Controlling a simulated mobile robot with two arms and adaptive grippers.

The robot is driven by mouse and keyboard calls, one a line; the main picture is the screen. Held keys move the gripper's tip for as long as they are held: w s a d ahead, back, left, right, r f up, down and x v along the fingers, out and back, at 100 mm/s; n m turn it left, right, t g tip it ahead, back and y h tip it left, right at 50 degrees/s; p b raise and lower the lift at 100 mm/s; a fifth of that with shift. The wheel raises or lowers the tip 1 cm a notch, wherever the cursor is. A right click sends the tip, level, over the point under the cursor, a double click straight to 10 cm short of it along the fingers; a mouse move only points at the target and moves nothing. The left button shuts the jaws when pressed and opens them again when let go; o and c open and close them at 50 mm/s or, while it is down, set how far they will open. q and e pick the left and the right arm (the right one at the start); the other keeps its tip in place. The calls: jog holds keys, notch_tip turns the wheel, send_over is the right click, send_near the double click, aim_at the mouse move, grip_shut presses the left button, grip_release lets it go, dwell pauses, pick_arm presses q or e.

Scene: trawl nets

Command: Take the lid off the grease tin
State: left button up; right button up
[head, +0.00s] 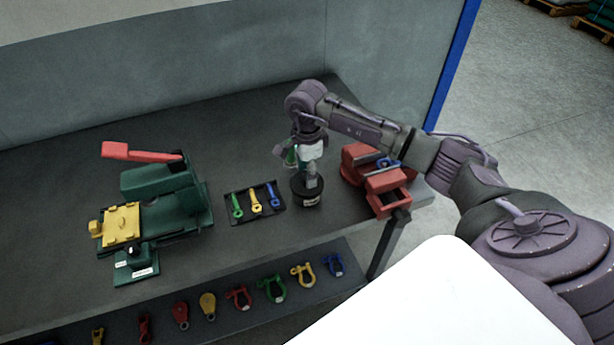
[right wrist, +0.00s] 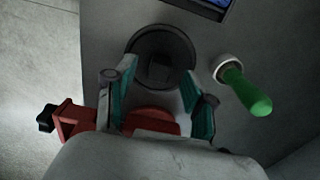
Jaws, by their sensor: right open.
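The grease tin (head: 308,191) is a short black round tin with a small pale label, standing upright on the dark workbench. Its round black lid (right wrist: 178,44) is on it, with a squarish raised knob (right wrist: 159,68) in the middle. My right gripper (head: 311,176) is right above the tin, pointing down. In the right wrist view its two teal-padded fingers (right wrist: 155,88) are open, one on each side of the knob, with gaps to it. Whether the fingertips reach the knob's height I cannot tell. My left gripper is not in view.
A red vise (head: 385,181) stands close right of the tin. A tray (head: 233,217) with green, yellow and blue tools lies to the left. A green-handled tool (right wrist: 247,92) is beside the tin. A green machine (head: 165,200) stands further left; shackles hang along the front.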

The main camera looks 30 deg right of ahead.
jog(key=shift+f, duration=0.5)
jog(key=shift+c, duration=0.2)
grip_shut()
jog(key=shift+r, duration=0.15)
